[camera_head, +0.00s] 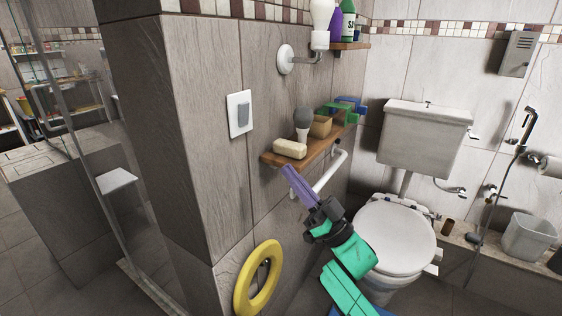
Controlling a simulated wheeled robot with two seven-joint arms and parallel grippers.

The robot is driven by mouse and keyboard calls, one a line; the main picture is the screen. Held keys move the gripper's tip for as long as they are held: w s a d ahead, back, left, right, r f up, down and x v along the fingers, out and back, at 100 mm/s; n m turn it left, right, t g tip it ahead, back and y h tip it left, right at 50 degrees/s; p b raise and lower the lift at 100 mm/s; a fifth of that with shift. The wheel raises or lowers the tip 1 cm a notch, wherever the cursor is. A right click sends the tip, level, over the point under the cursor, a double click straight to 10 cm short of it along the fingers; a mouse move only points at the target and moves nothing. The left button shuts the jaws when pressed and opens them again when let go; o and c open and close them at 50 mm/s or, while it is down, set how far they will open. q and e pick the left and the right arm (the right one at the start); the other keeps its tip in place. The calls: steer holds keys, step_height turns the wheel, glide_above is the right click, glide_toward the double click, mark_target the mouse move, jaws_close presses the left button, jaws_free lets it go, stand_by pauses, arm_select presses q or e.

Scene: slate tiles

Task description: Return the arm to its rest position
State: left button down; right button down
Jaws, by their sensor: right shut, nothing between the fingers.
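My right gripper (289,172) is in the lower middle of the head view, at the end of my green and black arm. Its purple fingers are together and hold nothing that I can see. The fingertips point up and left, just below the front edge of a wooden wall shelf (272,160) in the picture. I cannot tell whether they touch it. My left gripper is not in view.
A soap bar (290,149), a grey-topped brush (303,122) and a tan block (320,126) stand on the shelf. A white rail (331,173) runs below. A toilet (394,238) is at right, a yellow ring (258,279) at lower left. A glass panel stands far left.

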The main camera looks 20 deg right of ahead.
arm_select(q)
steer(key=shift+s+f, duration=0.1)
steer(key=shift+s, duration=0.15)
arm_select(e)
steer(key=shift+s+d+f, duration=0.25)
steer(key=shift+s+f, duration=0.05)
steer(key=shift+f, duration=0.05)
